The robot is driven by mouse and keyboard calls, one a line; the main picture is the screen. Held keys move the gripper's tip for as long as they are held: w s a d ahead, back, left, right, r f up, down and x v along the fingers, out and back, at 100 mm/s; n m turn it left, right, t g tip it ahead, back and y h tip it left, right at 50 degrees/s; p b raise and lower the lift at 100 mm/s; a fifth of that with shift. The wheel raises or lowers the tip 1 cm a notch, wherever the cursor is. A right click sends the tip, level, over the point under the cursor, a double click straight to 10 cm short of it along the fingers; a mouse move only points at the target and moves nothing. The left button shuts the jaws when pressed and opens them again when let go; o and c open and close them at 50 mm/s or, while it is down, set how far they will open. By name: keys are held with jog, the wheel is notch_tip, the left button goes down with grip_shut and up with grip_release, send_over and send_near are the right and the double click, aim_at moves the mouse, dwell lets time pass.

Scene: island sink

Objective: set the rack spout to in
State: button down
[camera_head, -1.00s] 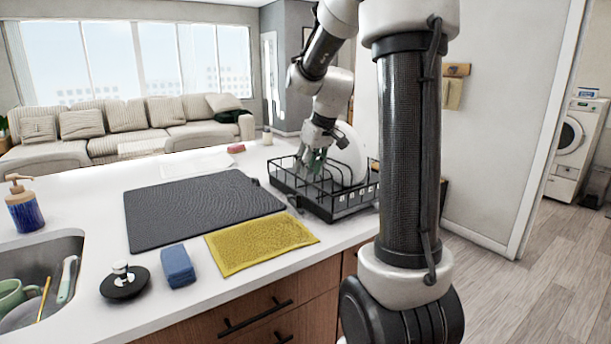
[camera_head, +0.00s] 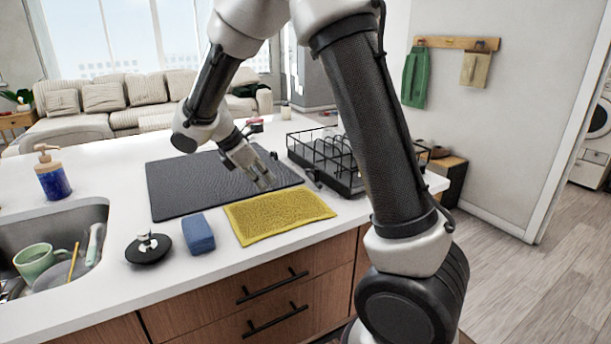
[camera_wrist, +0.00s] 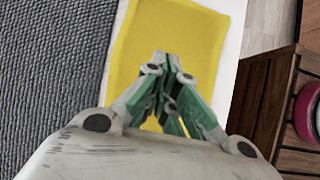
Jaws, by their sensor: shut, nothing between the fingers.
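The black wire dish rack (camera_head: 325,160) stands at the right end of the white counter, partly hidden behind my arm. A small dark piece (camera_head: 312,179) juts from its tray at the near left corner; it may be the spout, but I cannot tell how it is set. My gripper (camera_head: 266,185) is shut and empty, left of the rack, over the near right part of the dark mat by the yellow cloth. In the wrist view the closed green-and-grey fingers (camera_wrist: 165,62) point over the yellow cloth (camera_wrist: 190,38). The rack does not show there.
The dark ribbed mat (camera_head: 185,185) and yellow cloth (camera_head: 280,215) lie flat. A blue sponge (camera_head: 198,234), a black round stopper-like item (camera_head: 148,248), a soap bottle (camera_head: 52,175) and the sink (camera_head: 90,215) are at left. A wooden stand (camera_head: 447,178) is beyond the counter's right end.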

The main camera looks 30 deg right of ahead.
aim_at(316, 179)
jog(key=w+d+r+n+h, duration=0.2)
jog(key=d+r, duration=0.1)
jog(key=shift+t+h, duration=0.3)
jog(key=x, duration=0.8)
jog(key=shift+s+d+f, duration=0.2)
jog(key=shift+d, duration=0.25)
jog(key=d, duration=0.3)
jog(key=shift+w+d+f, duration=0.2)
jog(key=shift+w+f, duration=0.05)
jog(key=shift+f, duration=0.05)
jog(key=shift+w+d, duration=0.1)
jog(key=shift+d, duration=0.4)
jog(key=shift+d, duration=0.75)
